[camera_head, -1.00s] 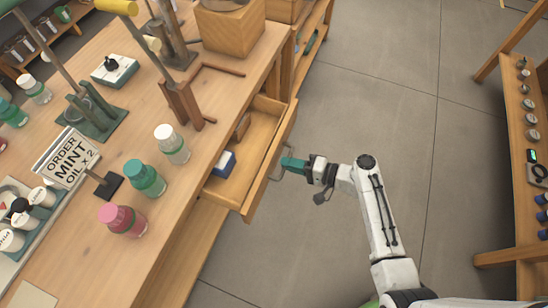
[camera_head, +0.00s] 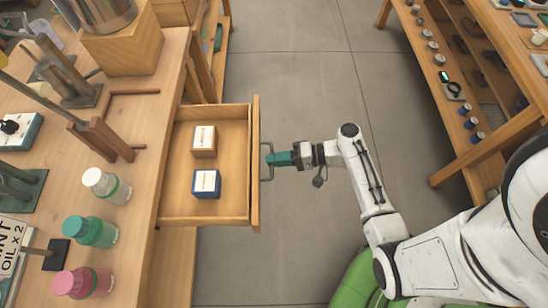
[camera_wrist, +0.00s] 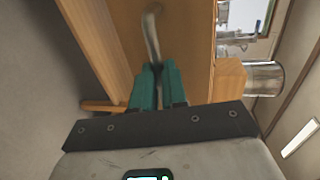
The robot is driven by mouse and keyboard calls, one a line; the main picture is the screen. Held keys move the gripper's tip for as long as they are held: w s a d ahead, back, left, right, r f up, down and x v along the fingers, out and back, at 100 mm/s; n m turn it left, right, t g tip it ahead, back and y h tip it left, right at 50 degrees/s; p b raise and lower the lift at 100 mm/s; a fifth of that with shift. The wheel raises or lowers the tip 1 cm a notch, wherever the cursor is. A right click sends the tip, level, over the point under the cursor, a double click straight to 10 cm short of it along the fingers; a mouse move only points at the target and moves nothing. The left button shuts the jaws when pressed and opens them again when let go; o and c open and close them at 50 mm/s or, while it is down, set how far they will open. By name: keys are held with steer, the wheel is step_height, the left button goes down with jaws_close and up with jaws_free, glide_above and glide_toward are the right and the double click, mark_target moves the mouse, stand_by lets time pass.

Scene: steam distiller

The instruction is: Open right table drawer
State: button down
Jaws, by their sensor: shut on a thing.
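The right table drawer (camera_head: 176,217) is pulled well out from the wooden table in the head view. Inside it lie a brown box (camera_head: 204,141) with a white label and a blue box (camera_head: 206,183) with a white label. The drawer's metal handle (camera_head: 265,162) is on its front face. My gripper (camera_head: 270,159), with teal fingers, is shut on the handle from the aisle side. In the wrist view the fingers (camera_wrist: 156,85) close on the handle's bar (camera_wrist: 152,40), and the drawer front fills the area behind it. The fingertips partly hide the handle.
On the table (camera_head: 140,170) stand bottles with white (camera_head: 106,186), teal (camera_head: 90,231) and pink (camera_head: 84,283) caps, left of the drawer. A shelf unit (camera_head: 480,150) stands at the right. The grey floor between is clear.

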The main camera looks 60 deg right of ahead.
steer(key=c, duration=1.2)
jaws_free()
steer(key=shift+s+d, duration=0.1)
steer(key=b+v, duration=0.1)
steer(key=v, duration=0.9)
steer(key=shift+s+d, duration=0.15)
steer(key=shift+s, duration=0.1)
steer(key=s+a+f+n+g+h, duration=0.25)
steer(key=a+n+g+h, duration=0.25)
steer(key=a+n+g, duration=0.5)
steer(key=r+h, duration=0.1)
steer(key=r, duration=0.1)
steer(key=r+g+h, duration=0.1)
steer(key=r+h, duration=0.1)
steer(key=s+r+h, duration=0.1)
steer(key=r, duration=0.1)
steer(key=shift+s+a+r+n+g, duration=0.1)
steer(key=shift+a+r+n+g, duration=0.05)
steer(key=shift+a+n+g, duration=0.15)
